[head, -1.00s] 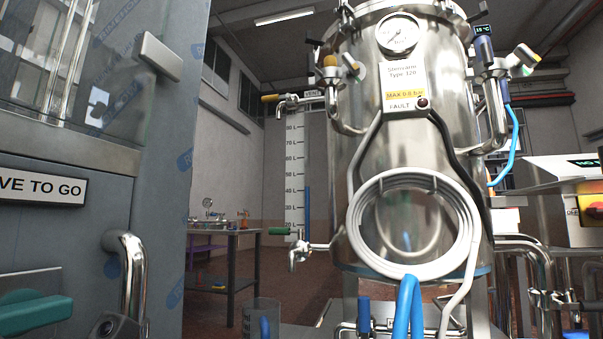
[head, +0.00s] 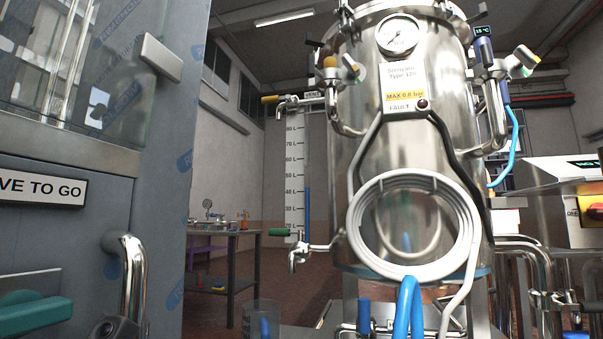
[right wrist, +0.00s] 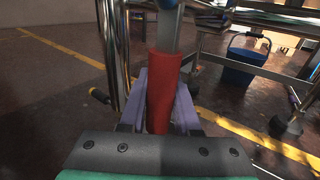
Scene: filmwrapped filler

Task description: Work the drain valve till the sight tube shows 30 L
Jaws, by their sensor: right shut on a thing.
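The sight tube (head: 308,215) stands left of the steel tank (head: 345,150) in the head view, beside a white litre scale (head: 294,165). Its blue column tops out at about the 40 L mark. A green-handled cock (head: 298,246) sits at the tube's foot and a yellow-handled one (head: 285,102) at its top, by a VENT label. In the right wrist view my right gripper (right wrist: 160,110) has its purple fingers shut on a red sleeve (right wrist: 163,85) on a flat metal lever, which looks like the drain valve's handle. The valve body is hidden.
A grey cabinet (head: 160,240) with a bar handle fills the left of the head view. A glass beaker (head: 262,316) stands low before the tank, near blue hoses (head: 407,305). Steel pipes and a blue bucket (right wrist: 248,65) show in the right wrist view.

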